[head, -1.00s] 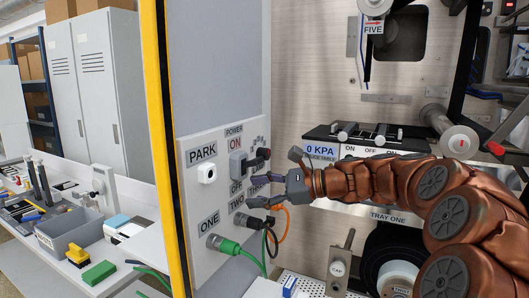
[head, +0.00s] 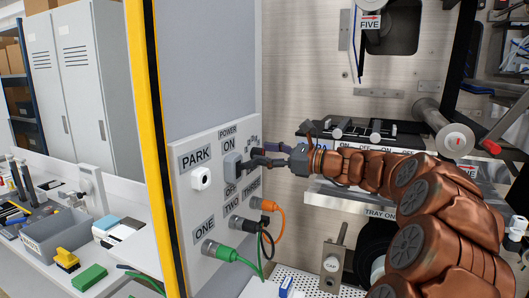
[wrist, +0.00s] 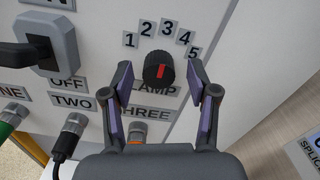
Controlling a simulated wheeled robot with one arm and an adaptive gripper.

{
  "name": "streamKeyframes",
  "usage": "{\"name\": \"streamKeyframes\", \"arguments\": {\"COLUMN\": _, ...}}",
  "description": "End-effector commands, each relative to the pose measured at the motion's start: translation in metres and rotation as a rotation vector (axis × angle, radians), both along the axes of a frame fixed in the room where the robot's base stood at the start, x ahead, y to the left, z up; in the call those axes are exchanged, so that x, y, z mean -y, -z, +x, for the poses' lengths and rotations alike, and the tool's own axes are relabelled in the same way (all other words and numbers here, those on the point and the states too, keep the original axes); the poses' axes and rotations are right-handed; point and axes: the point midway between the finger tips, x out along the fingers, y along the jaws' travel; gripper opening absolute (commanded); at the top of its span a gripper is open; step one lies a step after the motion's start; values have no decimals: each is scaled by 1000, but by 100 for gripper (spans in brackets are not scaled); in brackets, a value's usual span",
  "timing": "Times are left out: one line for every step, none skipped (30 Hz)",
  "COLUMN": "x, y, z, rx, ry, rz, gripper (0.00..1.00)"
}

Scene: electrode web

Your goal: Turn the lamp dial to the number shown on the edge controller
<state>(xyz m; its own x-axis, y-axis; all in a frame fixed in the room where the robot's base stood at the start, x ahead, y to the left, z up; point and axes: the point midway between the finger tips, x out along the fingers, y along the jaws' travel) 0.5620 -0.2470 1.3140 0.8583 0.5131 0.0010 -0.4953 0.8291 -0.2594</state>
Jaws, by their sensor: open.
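The lamp dial (wrist: 158,70) is a round black knob with a red pointer line, on a light panel. Its line points up and slightly right, about toward the 3 of the numbers 1 to 5 arched above it. My gripper (wrist: 159,74) is open, with one purple-padded finger on each side of the dial. I cannot tell whether either finger touches it. In the head view my gripper (head: 264,155) reaches the panel from the right and largely hides the dial. I cannot make out an edge controller with a readable number.
The power switch (wrist: 42,40) sits left of the dial. Plugs labelled TWO (wrist: 74,124) and THREE (wrist: 137,134) are below. A green plug (head: 217,250) and its cable hang lower. A yellow-black post (head: 155,150) edges the panel. A roller (head: 440,130) stands right.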

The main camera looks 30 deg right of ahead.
Motion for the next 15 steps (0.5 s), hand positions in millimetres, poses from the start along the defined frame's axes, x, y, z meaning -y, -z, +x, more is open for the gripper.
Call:
{"name": "streamKeyframes", "arguments": {"x": -2, "y": 0, "z": 2, "rx": -1, "ry": -1, "rz": -1, "gripper": 59}}
{"name": "streamKeyframes", "arguments": {"x": -3, "y": 0, "z": 3, "rx": -1, "ry": -2, "rz": -1, "gripper": 59}}
{"name": "streamKeyframes", "arguments": {"x": -3, "y": 0, "z": 4, "rx": 0, "ry": -2, "rz": 0, "gripper": 59}}
{"name": "streamKeyframes", "arguments": {"x": -3, "y": 0, "z": 4, "rx": 0, "ry": -2, "rz": 0, "gripper": 59}}
{"name": "streamKeyframes", "arguments": {"x": -4, "y": 0, "z": 5, "rx": 0, "ry": -2, "rz": 0, "gripper": 59}}
{"name": "streamKeyframes", "arguments": {"x": -4, "y": 0, "z": 5, "rx": 0, "ry": -2, "rz": 0, "gripper": 59}}
{"name": "streamKeyframes", "arguments": {"x": -4, "y": 0, "z": 5, "rx": 0, "ry": -2, "rz": 0, "gripper": 59}}
{"name": "streamKeyframes", "arguments": {"x": -4, "y": 1, "z": 5, "rx": 0, "ry": -2, "rz": 0, "gripper": 59}}
{"name": "streamKeyframes", "arguments": {"x": -4, "y": 1, "z": 5, "rx": -1, "ry": -3, "rz": 0, "gripper": 59}}
{"name": "streamKeyframes", "arguments": {"x": -4, "y": 1, "z": 5, "rx": -1, "ry": -3, "rz": 0, "gripper": 59}}
{"name": "streamKeyframes", "arguments": {"x": -4, "y": 1, "z": 5, "rx": -1, "ry": -3, "rz": 0, "gripper": 58}}
{"name": "streamKeyframes", "arguments": {"x": -4, "y": 1, "z": 5, "rx": -1, "ry": -3, "rz": 0, "gripper": 54}}
{"name": "streamKeyframes", "arguments": {"x": -4, "y": 1, "z": 5, "rx": -1, "ry": -3, "rz": 0, "gripper": 51}}
{"name": "streamKeyframes", "arguments": {"x": -4, "y": 1, "z": 5, "rx": -1, "ry": -3, "rz": 0, "gripper": 48}}
{"name": "streamKeyframes", "arguments": {"x": -4, "y": 1, "z": 5, "rx": -1, "ry": -3, "rz": 0, "gripper": 44}}
